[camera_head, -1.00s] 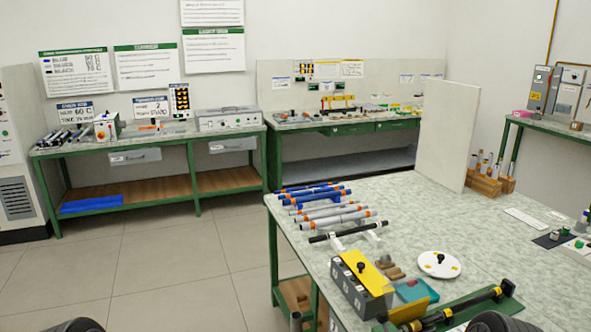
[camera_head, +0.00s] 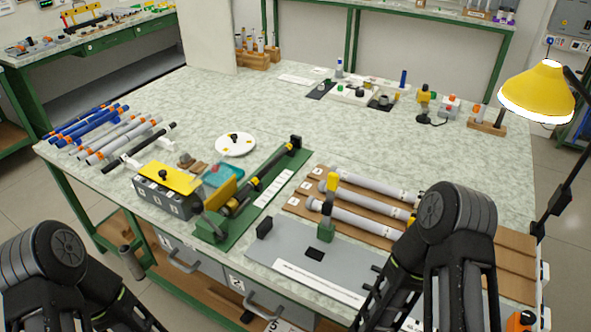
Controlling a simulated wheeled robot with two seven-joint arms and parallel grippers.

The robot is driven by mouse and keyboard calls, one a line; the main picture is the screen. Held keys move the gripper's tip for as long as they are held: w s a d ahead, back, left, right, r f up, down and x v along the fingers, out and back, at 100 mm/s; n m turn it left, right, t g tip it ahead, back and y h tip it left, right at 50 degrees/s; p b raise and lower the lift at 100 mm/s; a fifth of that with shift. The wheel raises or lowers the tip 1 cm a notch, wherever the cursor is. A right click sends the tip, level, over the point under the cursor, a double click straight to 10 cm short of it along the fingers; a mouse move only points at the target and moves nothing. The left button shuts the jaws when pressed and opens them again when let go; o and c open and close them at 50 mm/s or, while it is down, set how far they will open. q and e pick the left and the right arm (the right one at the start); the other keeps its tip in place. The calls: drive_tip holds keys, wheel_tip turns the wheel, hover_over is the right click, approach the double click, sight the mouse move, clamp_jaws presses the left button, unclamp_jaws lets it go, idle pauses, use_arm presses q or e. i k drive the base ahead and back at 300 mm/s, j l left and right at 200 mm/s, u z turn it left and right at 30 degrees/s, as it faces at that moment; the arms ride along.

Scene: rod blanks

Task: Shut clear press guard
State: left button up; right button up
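I cannot make out a clear press guard for certain in the head view. A green post with a yellow handle (camera_head: 328,208) stands upright at the back of a grey plate (camera_head: 310,262) near the front of the table. A green fixture with a long dark rod (camera_head: 255,185) lies to its left, with a yellow plate (camera_head: 218,193) tilted up at its near end. A small teal see-through piece (camera_head: 222,175) lies beside it. Black links of both my arms show at the lower left and lower right, but neither gripper's fingers are visible.
Blue and grey rods (camera_head: 105,135) lie at the table's left. A box with a yellow top (camera_head: 168,178), a white disc (camera_head: 235,144) and a wooden rack with pale rods (camera_head: 360,205) are nearby. A yellow lamp (camera_head: 537,92) stands right.

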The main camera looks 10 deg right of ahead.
sight(214, 169)
drive_tip(key=i+j+z, duration=0.15)
drive_tip(key=j+z, duration=1.35)
drive_tip(key=k+j+z, duration=0.1)
drive_tip(key=j+z, duration=0.4)
drive_tip(key=k+j, duration=0.15)
drive_tip(key=j, duration=0.3)
drive_tip(key=k+j+z, duration=0.1)
drive_tip(key=j, duration=0.3)
drive_tip(key=k+j, duration=0.25)
drive_tip(key=j, duration=0.2)
drive_tip(key=k+j, duration=0.2)
drive_tip(key=j, duration=0.2)
drive_tip(key=k+j+z, duration=0.1)
drive_tip(key=j, duration=0.3)
drive_tip(key=k+j, duration=0.25)
drive_tip(key=j, duration=0.15)
drive_tip(key=j+z, duration=0.05)
